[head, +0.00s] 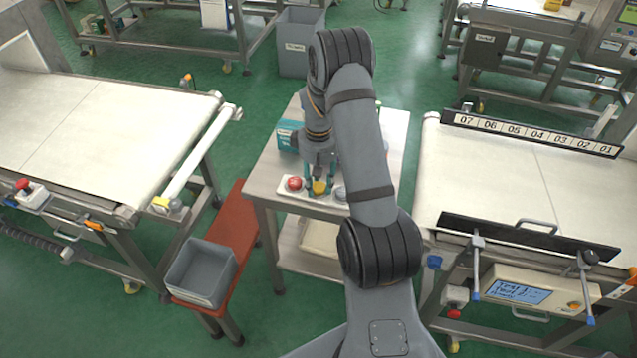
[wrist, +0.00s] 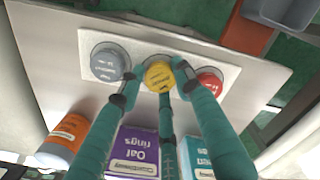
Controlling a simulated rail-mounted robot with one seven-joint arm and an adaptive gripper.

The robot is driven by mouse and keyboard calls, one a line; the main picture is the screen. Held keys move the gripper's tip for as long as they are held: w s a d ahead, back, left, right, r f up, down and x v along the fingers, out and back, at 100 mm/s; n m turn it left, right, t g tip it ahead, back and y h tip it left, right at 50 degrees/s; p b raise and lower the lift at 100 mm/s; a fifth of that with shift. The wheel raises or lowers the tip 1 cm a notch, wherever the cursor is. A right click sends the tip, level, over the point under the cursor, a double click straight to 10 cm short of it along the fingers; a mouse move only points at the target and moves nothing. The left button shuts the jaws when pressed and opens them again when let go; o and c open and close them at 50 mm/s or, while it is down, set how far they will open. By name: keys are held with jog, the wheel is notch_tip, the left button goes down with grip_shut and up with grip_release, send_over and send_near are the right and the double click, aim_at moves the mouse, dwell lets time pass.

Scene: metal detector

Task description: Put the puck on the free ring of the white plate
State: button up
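The white plate (wrist: 225,76) lies on the small steel table, with three pucks in a row on or just over it. In the wrist view the grey-blue puck (wrist: 106,65) is at left, the yellow puck (wrist: 157,76) in the middle and the red puck (wrist: 211,80) at right. In the head view the red puck (head: 294,183) is at left, the yellow puck (head: 320,187) in the middle and the grey puck (head: 341,193) at right, partly behind my arm. My gripper (wrist: 157,82) has its teal fingers around the yellow puck; firm contact is unclear. Any ring under the pucks is hidden.
An orange-and-grey tub (wrist: 63,135), a purple Oat rings box (wrist: 137,150) and a teal box (wrist: 197,158) stand behind the plate, close to my fingers. Conveyors flank the table. A grey bin (head: 202,272) sits on a red bench (head: 238,215) at left.

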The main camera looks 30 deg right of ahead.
aim_at(318, 186)
jog(key=shift+o, duration=0.3)
jog(key=shift+r, duration=0.1)
jog(key=shift+r+p, duration=0.3)
jog(key=shift+p, duration=0.05)
notch_tip(318, 186, up, 12)
jog(key=shift+f+b, duration=0.15)
jog(key=shift+b, duration=0.2)
